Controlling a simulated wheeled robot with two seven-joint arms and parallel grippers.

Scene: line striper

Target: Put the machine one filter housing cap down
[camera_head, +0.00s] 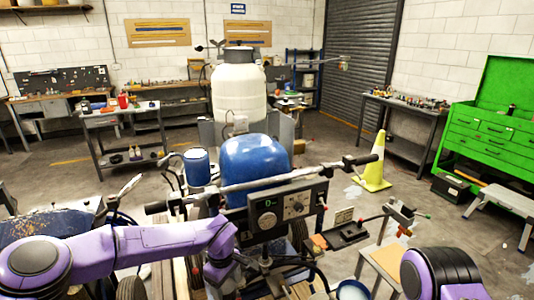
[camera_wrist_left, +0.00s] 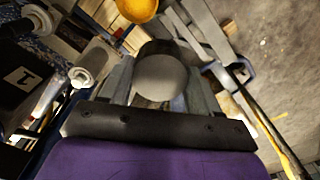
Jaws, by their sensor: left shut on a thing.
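In the left wrist view, a grey round-topped piece that looks like the filter housing cap (camera_wrist_left: 160,80) sits between the fingers of my left gripper (camera_wrist_left: 160,95). The gripper is shut on it. What lies directly under the cap is hidden. In the head view, my purple left arm reaches in from the left to the front of the line striper (camera_head: 255,160); its fingers and the cap are not clear there. A dark panel marked 1 (camera_wrist_left: 25,78) is at the left of the wrist view, beside a pale cylindrical part (camera_wrist_left: 80,78). My right gripper is out of view.
The striper's handlebar (camera_head: 270,180) and control box (camera_head: 285,212) stand close to my left arm. An orange round thing (camera_wrist_left: 137,8) is at the top of the wrist view. A yellow cone (camera_head: 374,165) and a green tool cabinet (camera_head: 495,130) stand to the right.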

